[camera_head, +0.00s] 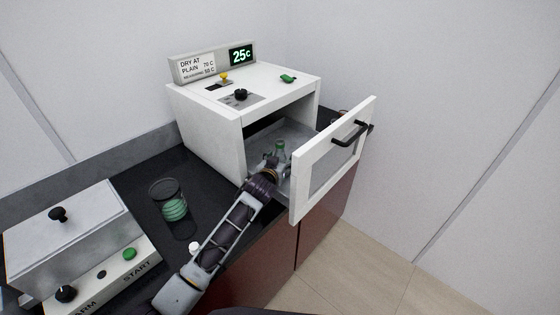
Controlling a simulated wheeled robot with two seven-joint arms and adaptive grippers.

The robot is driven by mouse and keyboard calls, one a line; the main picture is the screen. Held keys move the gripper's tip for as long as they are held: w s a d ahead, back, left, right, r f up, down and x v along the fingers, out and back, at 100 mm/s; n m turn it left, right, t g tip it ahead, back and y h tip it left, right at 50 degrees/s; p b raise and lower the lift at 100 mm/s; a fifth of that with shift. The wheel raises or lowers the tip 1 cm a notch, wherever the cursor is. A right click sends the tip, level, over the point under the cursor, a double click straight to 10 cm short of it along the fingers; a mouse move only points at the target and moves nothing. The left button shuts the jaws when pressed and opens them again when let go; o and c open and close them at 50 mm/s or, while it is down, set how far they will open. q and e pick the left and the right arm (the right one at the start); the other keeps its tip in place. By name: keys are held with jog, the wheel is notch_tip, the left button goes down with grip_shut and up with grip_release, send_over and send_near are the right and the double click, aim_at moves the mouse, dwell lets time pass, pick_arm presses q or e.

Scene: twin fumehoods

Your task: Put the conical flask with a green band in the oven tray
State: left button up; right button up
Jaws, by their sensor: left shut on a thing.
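The white oven (215,125) stands on the black counter with its drawer front (325,170) pulled out. The grey oven tray (298,134) shows behind that front. My left gripper (275,164) reaches over the tray from the lower left and is shut on the conical flask with a green band (281,148). The flask looks upright, inside the outline of the open drawer. Its lower part is hidden by my gripper, so I cannot tell whether it touches the tray floor. My right gripper is not in view.
A glass vessel with green bands (173,203) stands on the black counter (150,178). A lidded bath (70,240) with a START label is at the lower left. A black handle (352,132) sticks out from the drawer front. Tiled floor lies free at the right.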

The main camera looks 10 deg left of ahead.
pick_arm(q)
jog(key=o, duration=1.2)
jog(key=shift+c, duration=0.2)
jog(key=shift+r, duration=0.1)
jog(key=v, duration=1.2)
jog(key=shift+b, duration=0.35)
